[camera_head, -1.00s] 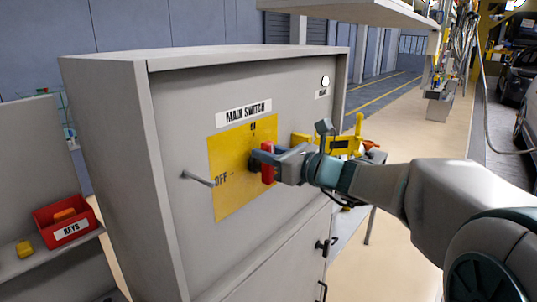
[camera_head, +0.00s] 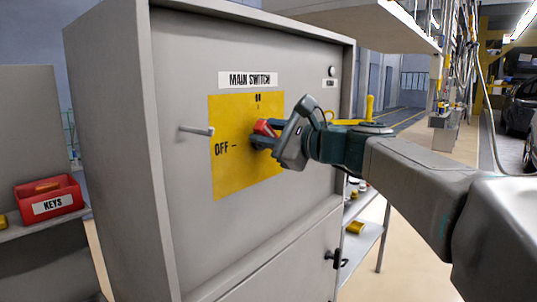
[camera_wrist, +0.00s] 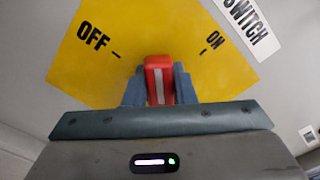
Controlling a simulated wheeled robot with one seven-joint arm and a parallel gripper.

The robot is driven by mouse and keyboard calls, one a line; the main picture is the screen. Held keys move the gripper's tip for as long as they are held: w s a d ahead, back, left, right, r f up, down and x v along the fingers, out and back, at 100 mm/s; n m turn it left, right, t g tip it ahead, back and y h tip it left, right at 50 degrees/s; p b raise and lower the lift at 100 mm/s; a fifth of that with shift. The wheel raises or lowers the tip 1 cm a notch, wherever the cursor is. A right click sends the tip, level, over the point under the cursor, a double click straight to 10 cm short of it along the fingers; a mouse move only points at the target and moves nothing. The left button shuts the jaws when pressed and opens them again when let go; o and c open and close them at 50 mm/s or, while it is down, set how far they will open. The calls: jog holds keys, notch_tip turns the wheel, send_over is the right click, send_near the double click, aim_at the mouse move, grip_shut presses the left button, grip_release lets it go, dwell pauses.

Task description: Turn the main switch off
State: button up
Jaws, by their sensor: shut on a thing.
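The main switch has a red handle (camera_head: 264,128) on a yellow plate (camera_head: 232,177) on the grey cabinet's front. "ON" is marked at the plate's top and "OFF" at its left. In the head view the handle tilts to the upper left, between the two marks. My gripper (camera_head: 266,134) is shut on the handle and covers part of it. In the wrist view the red handle (camera_wrist: 158,72), with a pale stripe, stands between the blue-grey fingers of my gripper (camera_wrist: 159,88). It points between the "OFF" and "ON" marks there.
A metal bar (camera_head: 197,131) sticks out from the cabinet (camera_head: 110,150) left of the plate. A small round lamp (camera_head: 332,71) is at its upper right. A red "KEYS" bin (camera_head: 49,199) sits on a shelf at left. A black door handle (camera_head: 336,258) is below.

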jog(key=n+b, duration=0.1)
jog(key=b, duration=0.1)
jog(key=f+n+b, duration=0.1)
jog(key=n+b, duration=0.1)
jog(key=f+n+b, duration=0.1)
jog(key=b, duration=0.1)
jog(key=shift+s+a+n, duration=0.25)
jog(key=shift+n, duration=0.05)
jog(key=n+b, duration=0.3)
jog(key=b, duration=0.2)
jog(key=shift+s+a+f+n, duration=0.1)
jog(key=shift+f+n, duration=0.3)
jog(key=o, duration=1)
jog(key=shift+r, duration=0.1)
jog(key=shift+s, duration=0.1)
jog(key=v, duration=1.3)
jog(key=shift+s+d+b, duration=0.2)
jog(key=shift+d+b, duration=0.15)
jog(key=shift+b, duration=0.05)
